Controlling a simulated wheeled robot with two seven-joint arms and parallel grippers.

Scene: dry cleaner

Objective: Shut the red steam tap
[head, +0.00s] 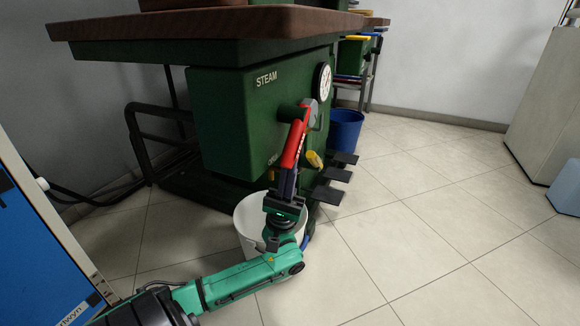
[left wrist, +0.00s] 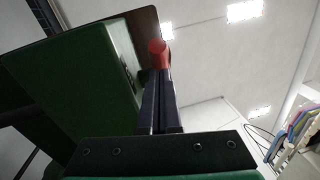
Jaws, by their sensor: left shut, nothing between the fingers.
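The red steam tap lever (head: 294,143) hangs down from its grey pivot on the front of the green steam cabinet (head: 225,115), tilted slightly to the left at its lower end. My left gripper (head: 288,172) is shut and empty, pointing up, with its fingertips at the lever's lower end in the head view. In the left wrist view the rounded red end of the lever (left wrist: 158,52) shows just beyond the closed fingertips (left wrist: 160,75). I cannot tell if they touch. The right gripper is out of view.
A white bucket (head: 248,218) stands behind my left gripper. A yellow handle (head: 314,158) and black pedals (head: 335,175) are right of the lever. A round gauge (head: 324,82) sits above. The brown board (head: 200,28) overhangs the cabinet.

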